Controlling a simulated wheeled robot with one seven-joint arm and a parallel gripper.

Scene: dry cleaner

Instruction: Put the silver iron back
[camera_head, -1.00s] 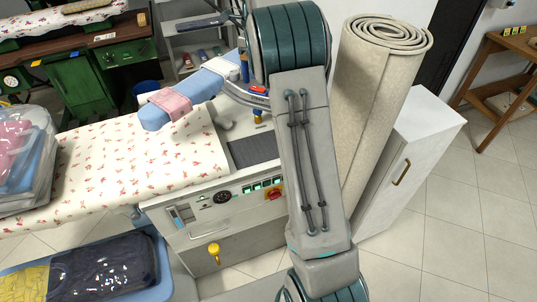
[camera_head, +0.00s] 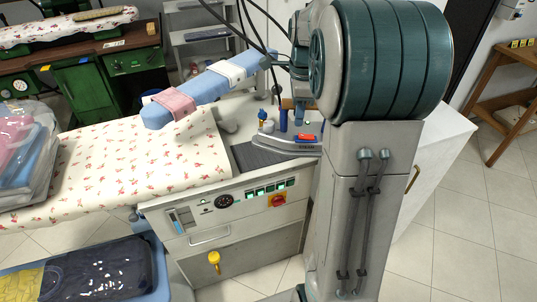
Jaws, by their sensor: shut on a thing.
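The silver iron (camera_head: 284,146) shows at the right end of the ironing table. It has a red part on its side, blue posts and a brown handle (camera_head: 288,103). It is over or on the dark rest pad (camera_head: 254,157); I cannot tell whether it touches it. My gripper (camera_head: 299,92) is at the iron's handle, shut on it. Its fingers are mostly hidden behind my arm, and so is the iron's right end.
A flowered ironing board (camera_head: 130,160) lies left of the pad, with a blue sleeve board (camera_head: 208,88) above it. A control panel (camera_head: 235,205) faces front. Hoses hang behind the iron. A white cabinet (camera_head: 440,150) stands to the right, partly hidden by my arm.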

